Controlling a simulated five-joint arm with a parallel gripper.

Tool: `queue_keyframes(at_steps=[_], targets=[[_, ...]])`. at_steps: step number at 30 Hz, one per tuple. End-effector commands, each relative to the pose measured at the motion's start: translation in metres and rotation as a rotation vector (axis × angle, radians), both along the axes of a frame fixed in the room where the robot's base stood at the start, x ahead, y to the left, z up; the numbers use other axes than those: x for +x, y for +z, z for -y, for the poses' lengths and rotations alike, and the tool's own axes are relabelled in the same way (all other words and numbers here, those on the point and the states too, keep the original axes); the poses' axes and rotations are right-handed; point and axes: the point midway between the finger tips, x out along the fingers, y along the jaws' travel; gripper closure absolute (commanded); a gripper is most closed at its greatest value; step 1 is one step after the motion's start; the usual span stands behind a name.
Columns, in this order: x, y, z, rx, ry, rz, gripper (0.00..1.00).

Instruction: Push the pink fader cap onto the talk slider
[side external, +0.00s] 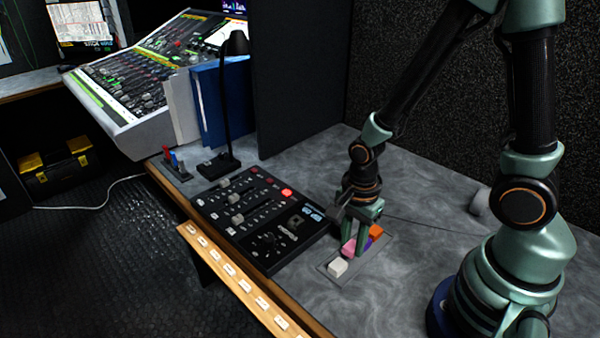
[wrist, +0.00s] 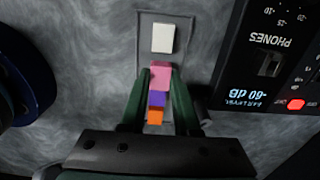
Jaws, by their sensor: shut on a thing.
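The pink fader cap (side external: 348,248) is at the small grey tray (side external: 326,270), between a white cap (side external: 338,267) and a purple cap (side external: 367,243), with an orange cap (side external: 376,231) at the far end. My gripper (side external: 354,248) points down and is shut on the pink cap. In the wrist view the pink cap (wrist: 160,74) sits between the fingertips (wrist: 160,78). I cannot tell whether it is clear of the tray. The black slider panel (side external: 262,218) lies left of the gripper; which slider is talk is unreadable.
A black gooseneck lamp (side external: 233,110) and blue binders (side external: 222,100) stand behind the panel. A wooden edge strip (side external: 237,280) with small labels runs along the desk front. A mixing console (side external: 140,85) is at the back left. The grey desk right of the tray is mostly free.

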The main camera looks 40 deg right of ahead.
Motion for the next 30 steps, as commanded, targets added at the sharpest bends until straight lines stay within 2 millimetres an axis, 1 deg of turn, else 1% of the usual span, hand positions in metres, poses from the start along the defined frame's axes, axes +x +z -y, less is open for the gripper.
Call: queue_keyframes(at_steps=[8,21,25,30], targets=[[0.002,0.045,0.000,0.001,0.000,0.010,1.00],[0.001,0.145,0.000,0.001,0.000,0.008,1.00],[0.001,0.164,0.000,0.001,0.000,0.005,1.00],[0.002,0.178,-0.001,0.000,0.000,0.001,1.00]])
